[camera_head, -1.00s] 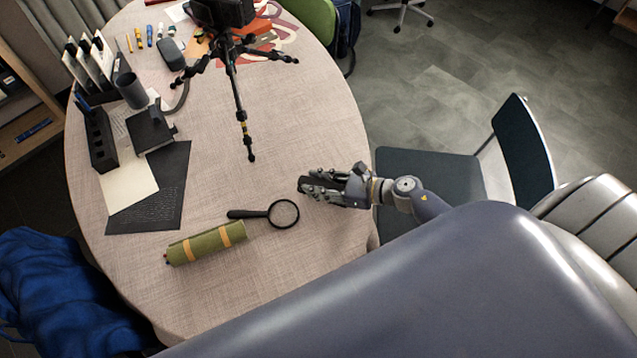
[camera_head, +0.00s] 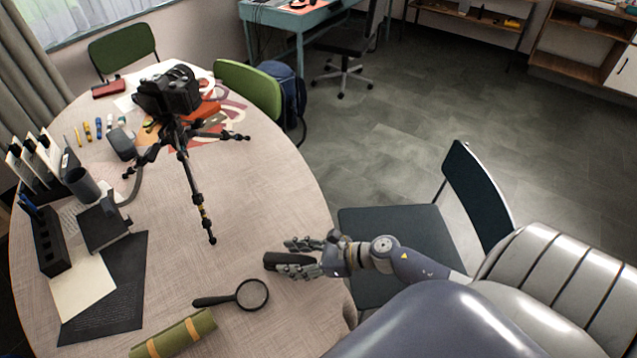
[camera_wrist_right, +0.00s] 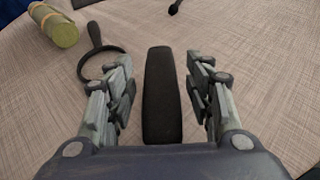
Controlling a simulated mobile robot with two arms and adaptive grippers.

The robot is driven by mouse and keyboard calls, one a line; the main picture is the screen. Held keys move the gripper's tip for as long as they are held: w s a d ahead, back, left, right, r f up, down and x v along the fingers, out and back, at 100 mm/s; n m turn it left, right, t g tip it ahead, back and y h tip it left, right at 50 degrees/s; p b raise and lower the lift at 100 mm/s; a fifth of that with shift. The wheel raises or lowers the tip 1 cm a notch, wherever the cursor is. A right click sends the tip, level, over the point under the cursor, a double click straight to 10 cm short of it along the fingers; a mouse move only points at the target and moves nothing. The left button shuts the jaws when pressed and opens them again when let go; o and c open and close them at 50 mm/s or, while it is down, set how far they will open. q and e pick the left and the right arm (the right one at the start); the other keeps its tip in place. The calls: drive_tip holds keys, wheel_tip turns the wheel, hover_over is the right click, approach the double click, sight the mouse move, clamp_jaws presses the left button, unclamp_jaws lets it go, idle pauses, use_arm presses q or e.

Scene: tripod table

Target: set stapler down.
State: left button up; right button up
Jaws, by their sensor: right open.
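The black stapler (camera_head: 288,260) lies on the round table near its right edge. In the right wrist view the stapler (camera_wrist_right: 161,95) lies lengthwise between the fingers, with a gap on each side. My right gripper (camera_head: 303,258) is open around the stapler; in the right wrist view its fingers (camera_wrist_right: 160,100) stand apart on both sides of it. Part of the stapler is hidden by the fingers in the head view. My left gripper is not in view.
A magnifying glass (camera_head: 250,294) and a green roll (camera_head: 172,338) lie left of the stapler. A camera on a tripod (camera_head: 190,140) stands farther back. A dark chair (camera_head: 400,235) is beside the table edge. Bare table (camera_head: 260,200) lies between tripod and stapler.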

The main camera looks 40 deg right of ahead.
drive_tip(key=b+v, duration=0.2)
drive_tip(key=v, duration=0.6)
drive_tip(key=shift+s+d, duration=0.1)
drive_tip(key=shift+d, duration=0.05)
drive_tip(key=shift+s+d+r, duration=0.25)
drive_tip(key=shift+s+d, duration=0.05)
